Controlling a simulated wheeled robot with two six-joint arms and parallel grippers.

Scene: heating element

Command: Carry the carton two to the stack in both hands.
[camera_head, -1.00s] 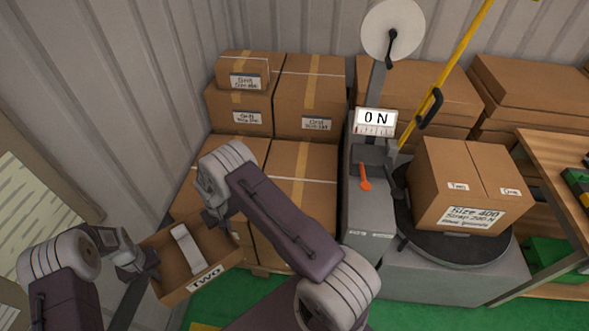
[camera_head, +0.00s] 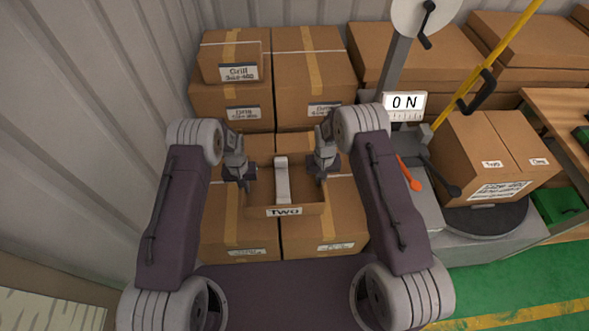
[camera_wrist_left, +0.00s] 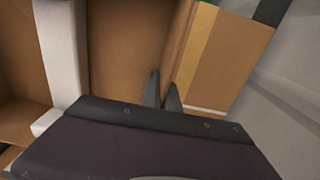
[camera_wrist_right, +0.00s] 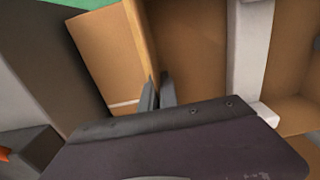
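The carton two (camera_head: 312,208) is an open brown tray with a TWO label on its front and a pale strip (camera_head: 281,182) across its inside. It is level between my grippers, over the front boxes of the stack (camera_head: 235,228); I cannot tell whether it touches them. My left gripper (camera_head: 246,180) is shut on its left wall; the fingers straddle the wall in the left wrist view (camera_wrist_left: 163,90). My right gripper (camera_head: 321,178) is shut on its right wall, also seen in the right wrist view (camera_wrist_right: 157,92).
Taller stacked boxes (camera_head: 313,68) with a small box (camera_head: 233,48) stand behind the carton. To the right are a scale reading 0 N (camera_head: 405,103), an orange-tipped lever (camera_head: 410,178) and a large carton (camera_head: 490,150) on a turntable. A corrugated wall (camera_head: 90,110) rises on the left.

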